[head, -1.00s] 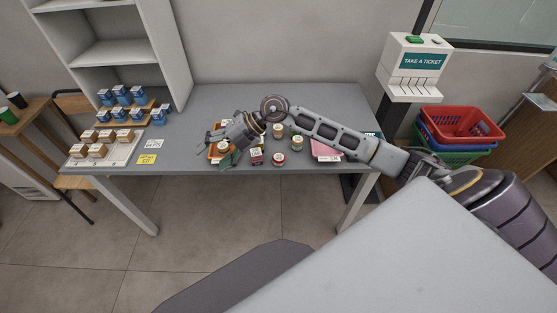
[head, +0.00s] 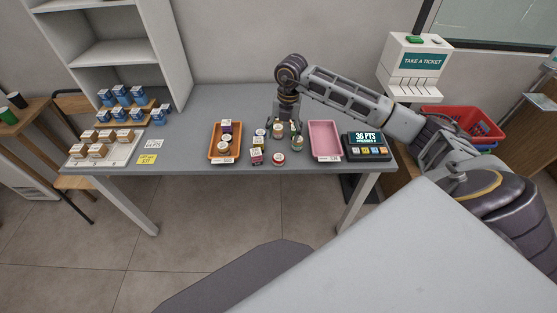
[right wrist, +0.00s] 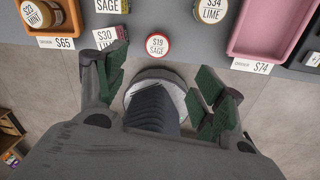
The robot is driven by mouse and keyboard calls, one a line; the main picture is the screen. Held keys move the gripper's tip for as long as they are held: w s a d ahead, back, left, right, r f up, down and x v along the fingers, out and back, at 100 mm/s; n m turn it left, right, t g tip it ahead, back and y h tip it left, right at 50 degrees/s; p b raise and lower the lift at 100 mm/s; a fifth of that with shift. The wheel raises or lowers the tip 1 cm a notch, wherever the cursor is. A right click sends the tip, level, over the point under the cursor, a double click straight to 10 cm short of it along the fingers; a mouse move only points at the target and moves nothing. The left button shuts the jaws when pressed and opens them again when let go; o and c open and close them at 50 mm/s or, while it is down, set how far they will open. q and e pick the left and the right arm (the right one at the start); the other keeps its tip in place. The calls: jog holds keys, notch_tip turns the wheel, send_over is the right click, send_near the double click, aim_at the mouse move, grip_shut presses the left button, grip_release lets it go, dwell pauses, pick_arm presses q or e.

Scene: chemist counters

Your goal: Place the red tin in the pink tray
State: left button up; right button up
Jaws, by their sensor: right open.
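The red tin (head: 279,158), round with a white label on top, stands near the front edge of the counter. It also shows in the right wrist view (right wrist: 157,46), labelled $19 sage. The pink tray (head: 325,139) lies to its right and looks empty; part of it shows in the right wrist view (right wrist: 239,42). My right gripper (right wrist: 162,88) is open and empty, with the tin ahead of and between its fingers, not touched. In the head view the right gripper (head: 290,122) points down behind the tin. My left gripper is not in view.
A red-sided box (head: 256,158) stands just left of the tin, and a jar (head: 297,143) to its right. More jars stand behind. An orange tray (head: 212,151) at left holds items. A screen device (head: 368,145) stands right of the pink tray. The back of the counter is clear.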

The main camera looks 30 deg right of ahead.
jog(key=shift+f, duration=0.1)
send_over(279, 157)
jog(key=f, duration=0.7)
jog(key=shift+s+d+f+p, duration=0.25)
jog(key=shift+f+p, duration=0.05)
jog(key=shift+f, duration=0.4)
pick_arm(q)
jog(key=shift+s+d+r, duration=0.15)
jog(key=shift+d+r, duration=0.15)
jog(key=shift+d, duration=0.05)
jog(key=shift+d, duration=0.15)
pick_arm(e)
jog(key=shift+w+a+f+p, duration=0.15)
jog(key=shift+f+p, duration=0.1)
jog(key=shift+f, duration=0.9)
jog(key=shift+w+a+f+p, duration=0.1)
jog(key=shift+f+p, duration=0.1)
jog(key=shift+f, duration=1.25)
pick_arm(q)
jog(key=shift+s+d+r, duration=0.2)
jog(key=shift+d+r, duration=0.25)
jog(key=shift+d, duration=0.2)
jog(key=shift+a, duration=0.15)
